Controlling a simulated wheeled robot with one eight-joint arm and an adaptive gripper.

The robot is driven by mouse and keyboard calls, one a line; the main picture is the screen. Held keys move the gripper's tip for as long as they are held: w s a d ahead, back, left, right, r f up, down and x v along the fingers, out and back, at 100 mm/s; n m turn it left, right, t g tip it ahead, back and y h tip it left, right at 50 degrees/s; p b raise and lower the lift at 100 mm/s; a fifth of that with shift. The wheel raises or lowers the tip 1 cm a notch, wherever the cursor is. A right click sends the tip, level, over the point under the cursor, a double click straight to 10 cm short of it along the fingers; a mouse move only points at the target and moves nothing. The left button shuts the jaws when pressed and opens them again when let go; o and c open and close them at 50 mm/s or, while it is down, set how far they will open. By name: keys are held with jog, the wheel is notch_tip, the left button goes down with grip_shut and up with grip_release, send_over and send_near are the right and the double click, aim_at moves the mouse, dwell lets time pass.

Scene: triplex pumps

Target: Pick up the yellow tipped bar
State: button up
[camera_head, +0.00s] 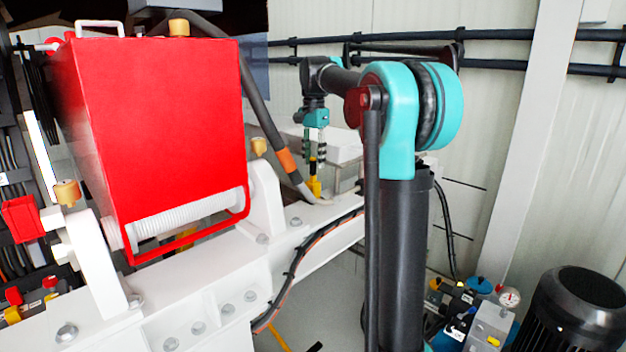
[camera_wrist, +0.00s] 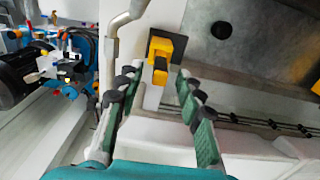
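The yellow tipped bar (camera_head: 312,167) stands upright under my gripper in the head view, dark along its length with yellow at its lower end. In the wrist view it shows nearly end-on as a yellow and black piece (camera_wrist: 161,64), between and slightly beyond my fingertips. My gripper (camera_head: 314,157) points down over it. In the wrist view my gripper (camera_wrist: 158,76) has its fingers spread, with visible gaps on both sides of the bar. I see no contact. The bar's far end and exact depth are hard to tell.
A large red box-shaped guard (camera_head: 160,120) stands on the white pump frame (camera_head: 215,300) at left. A dark hose with an orange band (camera_head: 287,160) runs down close to the bar. In the wrist view a grey pipe (camera_wrist: 112,45) lies left and a metal plate (camera_wrist: 245,40) right.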

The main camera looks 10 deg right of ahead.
aim_at(313, 172)
jog(key=shift+s+a+f, duration=0.15)
jog(key=shift+f, duration=2.2)
grip_shut()
